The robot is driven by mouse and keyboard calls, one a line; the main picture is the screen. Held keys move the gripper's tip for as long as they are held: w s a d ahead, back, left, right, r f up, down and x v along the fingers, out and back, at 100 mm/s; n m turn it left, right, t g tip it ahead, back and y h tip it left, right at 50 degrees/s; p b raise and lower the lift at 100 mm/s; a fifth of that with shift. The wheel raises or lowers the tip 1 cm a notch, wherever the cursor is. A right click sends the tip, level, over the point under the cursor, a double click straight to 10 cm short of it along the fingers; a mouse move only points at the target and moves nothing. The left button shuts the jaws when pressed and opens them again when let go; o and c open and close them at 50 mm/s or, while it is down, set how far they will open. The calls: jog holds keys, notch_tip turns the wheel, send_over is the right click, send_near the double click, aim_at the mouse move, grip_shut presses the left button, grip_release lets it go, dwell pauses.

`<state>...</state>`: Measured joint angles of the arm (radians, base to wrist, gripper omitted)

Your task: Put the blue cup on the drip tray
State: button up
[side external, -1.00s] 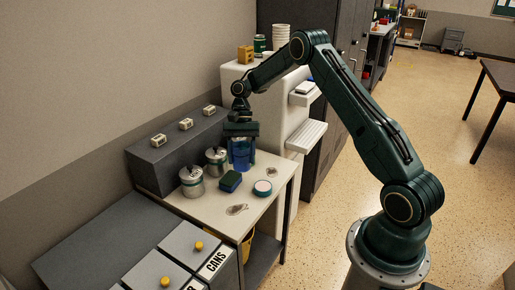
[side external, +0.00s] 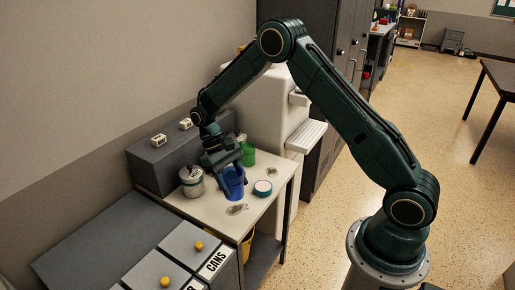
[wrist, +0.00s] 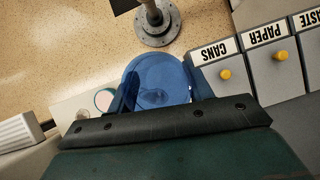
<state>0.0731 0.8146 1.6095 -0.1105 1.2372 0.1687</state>
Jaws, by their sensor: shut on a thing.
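The blue cup (side external: 234,185) is between the fingers of my gripper (side external: 229,172), which is shut on it above the small table. Whether its base is clear of the tabletop is hard to tell. In the wrist view the cup (wrist: 155,78) shows its round blue form between the two fingers. The drip tray, a white ridged shelf (side external: 306,136) on the front of the white dispenser, stands empty to the right of the cup and farther back. It also shows at the left edge of the wrist view (wrist: 18,136).
A green cup (side external: 248,156) stands behind the blue cup. A metal canister (side external: 191,182) is to its left, a teal-rimmed round item (side external: 262,188) to its right. Labelled bins (side external: 197,240) are in front. The white dispenser (side external: 267,105) rises behind.

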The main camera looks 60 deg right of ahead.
jog(key=shift+s+a+n+h, duration=0.4)
jog(key=shift+s+a+n, duration=0.15)
jog(key=shift+a+n, duration=0.25)
jog(key=shift+w+d, duration=0.1)
jog(key=shift+d, duration=0.05)
jog(key=w+d+m+y, duration=0.1)
jog(key=m, duration=0.1)
jog(key=w+d+m+y, duration=0.1)
jog(key=d+m, duration=0.1)
jog(key=shift+w+d, duration=0.1)
jog(key=w+d+r+m+t+y, duration=0.1)
jog(key=w+d+r+m+t, duration=0.15)
jog(key=d+m, duration=0.45)
jog(key=w+d+r+m+t+y, duration=0.15)
jog(key=d+m+t, duration=0.25)
jog(key=d+m, duration=0.4)
jog(key=w+d+r+m+t, duration=0.1)
jog(key=d+r+m+t, duration=0.2)
jog(key=d+m, duration=0.4)
notch_tip(320, 180, down, 15)
jog(key=shift+s+a+f, duration=0.1)
jog(key=shift+a+f, duration=0.05)
jog(key=shift+f, duration=0.05)
jog(key=shift+f, duration=2.1)
